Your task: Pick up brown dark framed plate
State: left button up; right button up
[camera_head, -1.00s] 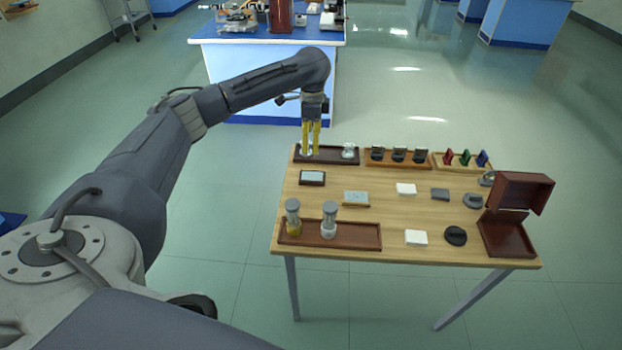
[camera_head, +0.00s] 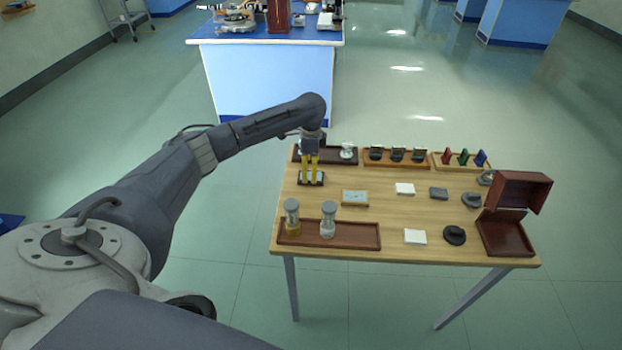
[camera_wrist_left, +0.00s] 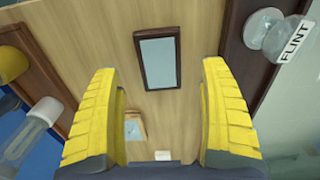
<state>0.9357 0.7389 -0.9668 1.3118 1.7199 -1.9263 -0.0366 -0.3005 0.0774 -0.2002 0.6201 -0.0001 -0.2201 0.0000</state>
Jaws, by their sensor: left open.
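The dark brown framed plate (camera_head: 302,179) lies flat on the wooden table near its left edge, with a pale glassy centre. In the left wrist view the plate (camera_wrist_left: 158,57) lies ahead, between the lines of the two fingers. My left gripper (camera_head: 311,181) points down over the plate in the head view and partly hides it. In the wrist view the yellow fingers of the left gripper (camera_wrist_left: 162,115) are spread wide with nothing between them. I cannot tell the exact height of the fingertips above the plate. My right gripper is in neither view.
A lighter wood-framed plate (camera_head: 355,198) lies to the right. A front tray (camera_head: 360,236) holds two capped jars. A dark tray (camera_head: 335,155) with a glass piece labelled FLINT (camera_wrist_left: 293,38) lies behind. An open brown box (camera_head: 507,236) stands at the right.

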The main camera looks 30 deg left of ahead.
pick_arm(q)
jog(key=shift+f, duration=2.25)
jog(key=c, duration=1.4)
